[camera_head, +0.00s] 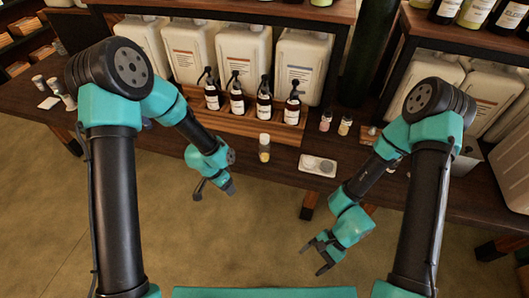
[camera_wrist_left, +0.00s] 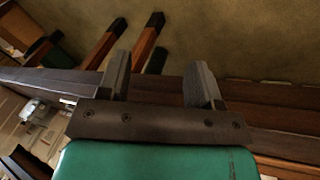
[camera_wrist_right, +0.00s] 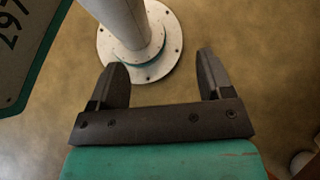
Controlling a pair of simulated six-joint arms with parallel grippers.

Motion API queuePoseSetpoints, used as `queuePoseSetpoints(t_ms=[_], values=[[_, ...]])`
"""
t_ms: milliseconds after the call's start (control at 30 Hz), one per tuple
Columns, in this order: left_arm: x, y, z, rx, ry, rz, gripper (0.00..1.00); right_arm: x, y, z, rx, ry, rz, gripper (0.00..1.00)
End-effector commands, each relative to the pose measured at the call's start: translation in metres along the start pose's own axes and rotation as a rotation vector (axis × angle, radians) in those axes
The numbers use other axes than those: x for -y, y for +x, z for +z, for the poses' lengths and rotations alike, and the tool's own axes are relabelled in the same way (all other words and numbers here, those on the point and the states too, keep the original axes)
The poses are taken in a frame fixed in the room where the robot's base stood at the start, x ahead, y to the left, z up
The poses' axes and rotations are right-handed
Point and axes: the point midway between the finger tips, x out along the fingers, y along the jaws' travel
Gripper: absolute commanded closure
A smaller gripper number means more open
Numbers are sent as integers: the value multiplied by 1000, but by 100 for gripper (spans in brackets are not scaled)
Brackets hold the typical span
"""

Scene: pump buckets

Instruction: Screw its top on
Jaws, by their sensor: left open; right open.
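A small bottle (camera_head: 264,150) with a pale upper part and a yellowish lower part stands upright near the counter's front edge. Whether that pale part is a separate top is too small to tell. A white tray (camera_head: 305,161) with small items lies to its right; I cannot tell what they are. My left gripper (camera_head: 214,191) is open and empty, left of the bottle and nearer to me, before the counter edge. My right gripper (camera_head: 315,259) is open and empty over the floor, well in front of the tray. Both also show open in the left wrist view (camera_wrist_left: 158,78) and right wrist view (camera_wrist_right: 162,78).
Several dark pump bottles (camera_head: 237,100) stand in a wooden rack (camera_head: 240,123) behind the small bottle. Large white jugs (camera_head: 243,55) stand behind them. Two small vials (camera_head: 325,121) stand right of the rack.

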Motion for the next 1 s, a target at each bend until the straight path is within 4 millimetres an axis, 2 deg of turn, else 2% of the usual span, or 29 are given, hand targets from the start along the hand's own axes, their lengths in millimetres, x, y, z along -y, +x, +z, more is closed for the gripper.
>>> queuePoseSetpoints(t_ms=[33,200,467,700,1000], values=[[0,-6,-13,6,53,-5,41,7,2,7,38,42,-36,27],[-4,-26,-50,45,242,-17,41,42,4,29,170,182,-192,27],[-16,-64,-105,114,521,-43,41,110,-10,42,332,363,-496,27],[-32,-104,-151,187,756,-70,41,172,-41,29,420,486,-826,27],[-56,-141,-199,262,990,-113,41,228,-86,-5,467,596,-1201,27]])
